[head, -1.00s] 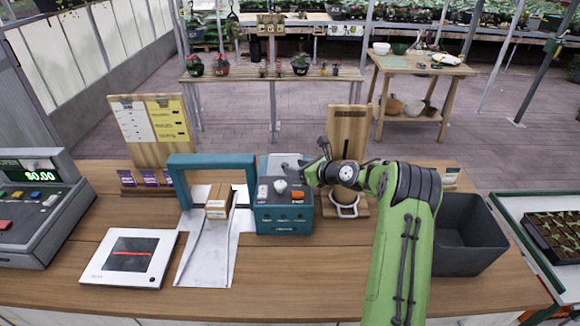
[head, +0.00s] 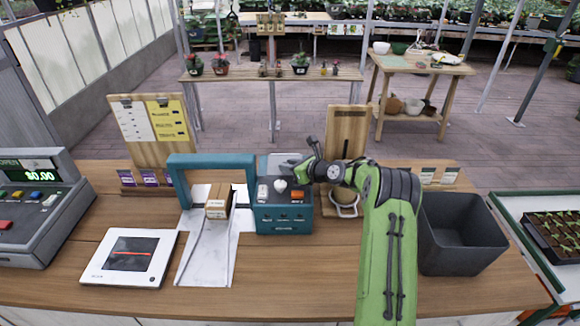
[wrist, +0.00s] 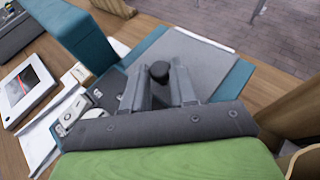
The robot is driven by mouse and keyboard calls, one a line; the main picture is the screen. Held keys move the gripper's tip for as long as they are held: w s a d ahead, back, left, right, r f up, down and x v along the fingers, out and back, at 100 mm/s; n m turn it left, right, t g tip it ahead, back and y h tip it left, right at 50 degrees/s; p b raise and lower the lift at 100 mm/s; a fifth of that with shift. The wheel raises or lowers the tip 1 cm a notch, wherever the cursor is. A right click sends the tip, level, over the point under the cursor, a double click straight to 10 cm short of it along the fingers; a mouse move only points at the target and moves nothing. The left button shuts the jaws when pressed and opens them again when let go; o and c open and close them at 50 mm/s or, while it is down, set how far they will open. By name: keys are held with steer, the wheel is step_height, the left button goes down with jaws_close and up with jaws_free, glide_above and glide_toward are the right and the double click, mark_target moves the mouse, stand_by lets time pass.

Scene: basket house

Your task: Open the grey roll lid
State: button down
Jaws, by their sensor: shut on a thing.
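The grey roll lid (head: 278,160) is at the back of the teal machine's top (head: 284,212). In the wrist view, the lid (wrist: 207,57) is a flat grey plate with a black knob (wrist: 159,70) standing on it. My gripper (wrist: 160,78) has its two fingers on either side of the knob, shut on it. In the head view, my gripper (head: 293,170) reaches the lid from the right and partly hides it. The head view is too small to tell how far the lid stands open.
A teal arch (head: 210,160) stands just left of the machine, with a brown box (head: 218,205) under it. A wooden board (head: 345,135) and a round pale item (head: 345,203) stand close on the right. A dark bin (head: 463,255) is farther right.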

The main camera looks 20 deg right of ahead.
steer(key=shift+r, duration=0.1)
steer(key=r+p, duration=0.1)
steer(key=p, duration=0.1)
steer(key=r+g+p, duration=0.1)
steer(key=p, duration=0.1)
steer(key=shift+w+d+m, duration=0.15)
steer(key=shift+w+m, duration=0.15)
steer(key=shift+w+r+p, duration=0.1)
steer(key=shift+r+p, duration=0.2)
steer(key=shift+p, duration=0.25)
steer(key=w+d+r+p, duration=0.2)
steer(key=w+r+p, duration=0.1)
steer(key=w, duration=0.3)
steer(key=shift+d+r, duration=0.3)
steer(key=shift+r, duration=0.6)
steer(key=shift+w+d, duration=0.1)
steer(key=shift+w, duration=0.1)
